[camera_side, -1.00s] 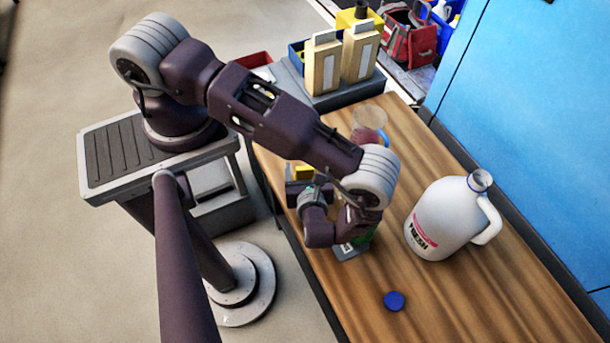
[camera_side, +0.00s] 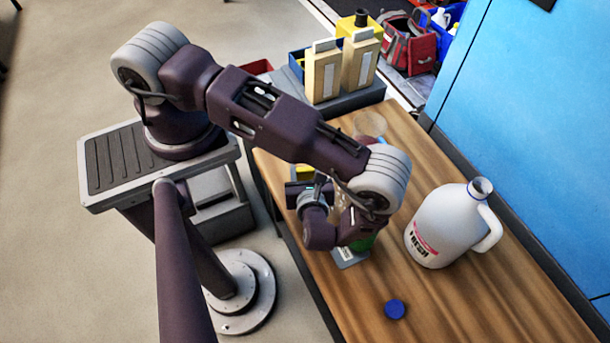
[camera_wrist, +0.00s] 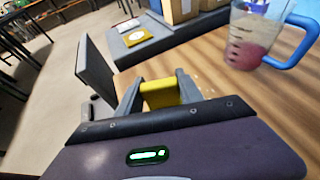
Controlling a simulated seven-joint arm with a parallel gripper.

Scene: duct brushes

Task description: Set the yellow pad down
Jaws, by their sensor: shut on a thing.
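The yellow pad (camera_wrist: 163,93) is held between the two fingers of my gripper (camera_wrist: 160,90) in the wrist view. Only a yellow bit of the pad (camera_side: 305,173) shows in the side view, with my wrist and gripper hiding the rest. My gripper is shut on the pad, over the left part of the wooden table (camera_side: 450,300). I cannot tell whether the pad touches the table.
A measuring cup of pink liquid (camera_wrist: 250,42) stands behind my gripper. A white jug (camera_side: 445,230) and blue cap (camera_side: 394,309) are to the right. A green item (camera_side: 362,243) sits partly hidden below my wrist. Beige cartons (camera_side: 323,75) stand at the back. The front right is clear.

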